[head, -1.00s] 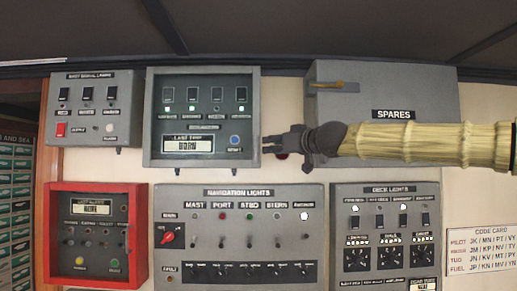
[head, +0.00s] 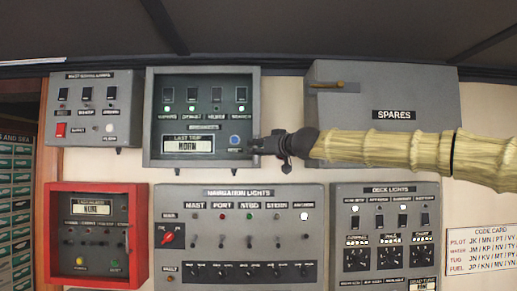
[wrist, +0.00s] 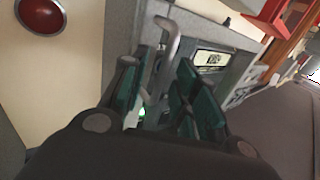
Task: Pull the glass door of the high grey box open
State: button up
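The high grey box (head: 151,120) with the glass door hangs at upper centre left in the head view. Switches, lamps and a "LAST TRIP" display show through its door (head: 215,122), which looks shut. My gripper (head: 254,146) is at the door's lower right edge. In the wrist view, a grey bar handle (wrist: 169,45) stands between the dark green fingers of my gripper (wrist: 158,88). The fingers are apart, with a gap visible beside the handle. Whether either finger touches it is unclear. The handle's lower end is hidden by the gripper.
The "SPARES" box (head: 393,98) is on the right, behind my arm. The navigation lights panel (head: 239,237) and deck lights panel (head: 386,236) are below. A red box (head: 54,235) is lower left. A round red thing (wrist: 41,15) shows in the wrist view.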

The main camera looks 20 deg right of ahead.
jog(key=shift+c, duration=0.4)
grip_shut()
jog(key=shift+a, duration=0.15)
